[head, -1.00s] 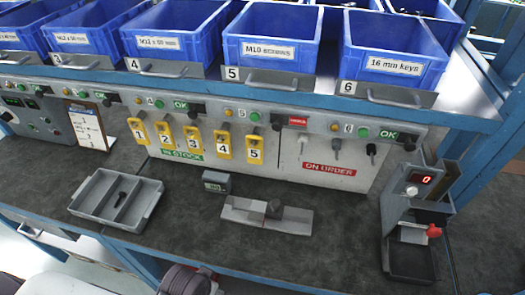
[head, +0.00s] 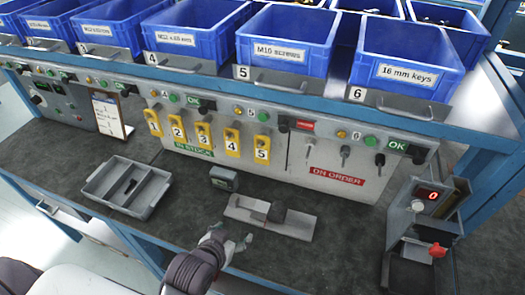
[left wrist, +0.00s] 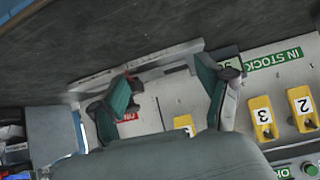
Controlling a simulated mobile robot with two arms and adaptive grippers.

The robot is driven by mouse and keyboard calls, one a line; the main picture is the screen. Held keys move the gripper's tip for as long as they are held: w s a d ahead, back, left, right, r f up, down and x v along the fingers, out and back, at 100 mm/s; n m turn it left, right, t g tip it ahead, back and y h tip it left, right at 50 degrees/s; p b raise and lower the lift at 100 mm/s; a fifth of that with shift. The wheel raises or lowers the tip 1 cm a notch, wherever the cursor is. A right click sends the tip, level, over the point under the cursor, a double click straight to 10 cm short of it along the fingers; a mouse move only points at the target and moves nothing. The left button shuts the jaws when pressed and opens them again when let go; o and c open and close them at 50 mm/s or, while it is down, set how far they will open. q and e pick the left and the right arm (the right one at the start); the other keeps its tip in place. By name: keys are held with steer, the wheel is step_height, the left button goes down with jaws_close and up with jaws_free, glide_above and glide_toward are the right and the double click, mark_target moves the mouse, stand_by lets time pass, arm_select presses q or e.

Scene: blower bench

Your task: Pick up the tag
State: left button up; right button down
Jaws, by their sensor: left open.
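My left gripper (head: 234,241) is low over the front of the bench, short of the panel and apart from the tags. In the left wrist view it (left wrist: 165,95) is open and empty, facing the panel. There, tag 3 (left wrist: 262,117) and tag 2 (left wrist: 302,108) show upside down right of the fingers; another yellow tag (left wrist: 184,125) shows partly between them. My right gripper is not in view.
A grey metal fixture (head: 298,226) lies just beyond the gripper, with a small dark box (head: 223,178) behind it. A divided grey tray (head: 148,197) is at left. Blue bins (head: 284,45) line the shelf above.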

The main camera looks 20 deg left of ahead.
arm_select(q)
steer(key=w+r+t, duration=0.3)
steer(key=w+r, duration=0.1)
steer(key=t, duration=0.5)
glide_toward(262, 155)
steer(key=shift+n, duration=0.3)
steer(key=w, duration=0.3)
steer(key=w+p, duration=0.1)
steer(key=shift+w+d+r, duration=0.15)
steer(key=shift+w+d, duration=0.15)
steer(key=shift+w, duration=0.05)
steer(key=w+p, duration=0.1)
steer(key=w, duration=0.4)
steer(key=shift+w+a, duration=0.2)
steer(key=shift+w, duration=0.15)
steer(key=shift+c, duration=0.8)
steer(key=c, duration=1.1)
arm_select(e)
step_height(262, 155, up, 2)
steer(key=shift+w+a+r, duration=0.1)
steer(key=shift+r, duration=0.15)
